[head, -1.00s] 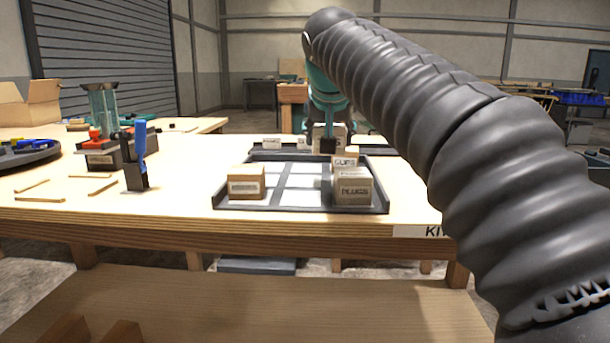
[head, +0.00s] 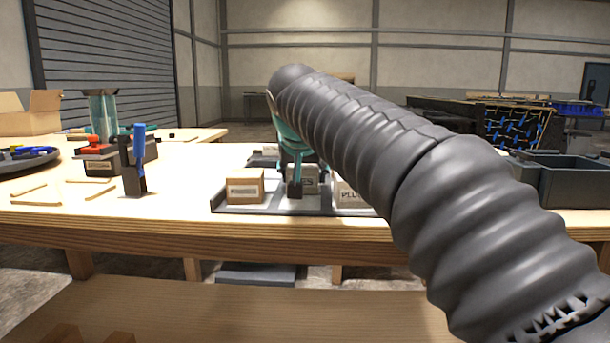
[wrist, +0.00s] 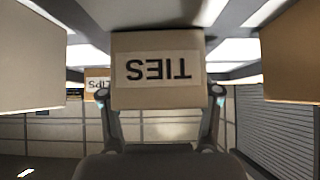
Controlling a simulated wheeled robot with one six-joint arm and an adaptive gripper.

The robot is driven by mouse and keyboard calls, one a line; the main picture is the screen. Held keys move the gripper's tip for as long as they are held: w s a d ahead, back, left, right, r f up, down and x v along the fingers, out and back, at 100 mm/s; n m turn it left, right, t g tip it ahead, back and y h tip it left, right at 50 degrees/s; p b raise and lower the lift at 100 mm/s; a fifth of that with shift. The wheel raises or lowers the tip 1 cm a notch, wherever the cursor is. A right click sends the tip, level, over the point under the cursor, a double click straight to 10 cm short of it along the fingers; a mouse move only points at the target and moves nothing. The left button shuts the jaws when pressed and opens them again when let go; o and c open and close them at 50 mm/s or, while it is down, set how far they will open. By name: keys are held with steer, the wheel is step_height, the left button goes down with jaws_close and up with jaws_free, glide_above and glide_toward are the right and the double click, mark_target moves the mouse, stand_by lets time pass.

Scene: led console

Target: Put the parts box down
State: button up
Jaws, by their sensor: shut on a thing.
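The parts box labelled TIES (wrist: 158,70) is held between the two fingers of my gripper (wrist: 160,100) in the wrist view, where its label appears upside down. In the head view the box (head: 307,178) is partly hidden behind my gripper (head: 296,188). It is over the middle of a dark-rimmed tray (head: 250,209), between a tan box (head: 245,187) on the left and the PLUGS box (head: 349,196) on the right. I cannot tell whether its underside touches the tray.
The boxes on both sides stand close, with narrow gaps. The CLIPS box (wrist: 97,82) shows behind in the wrist view. A blue-handled clamp (head: 136,165) and thin wooden strips stand or lie left of the tray. Dark bins (head: 570,182) are at the right.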

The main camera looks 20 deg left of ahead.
steer(key=shift+f, duration=0.1)
steer(key=o, duration=1.2)
steer(key=shift+r, duration=0.25)
steer(key=p+v, duration=0.1)
steer(key=v, duration=1)
steer(key=shift+s+r+p, duration=0.25)
steer(key=shift+s+p, duration=0.05)
steer(key=shift+s, duration=0.05)
steer(key=shift+d, duration=0.1)
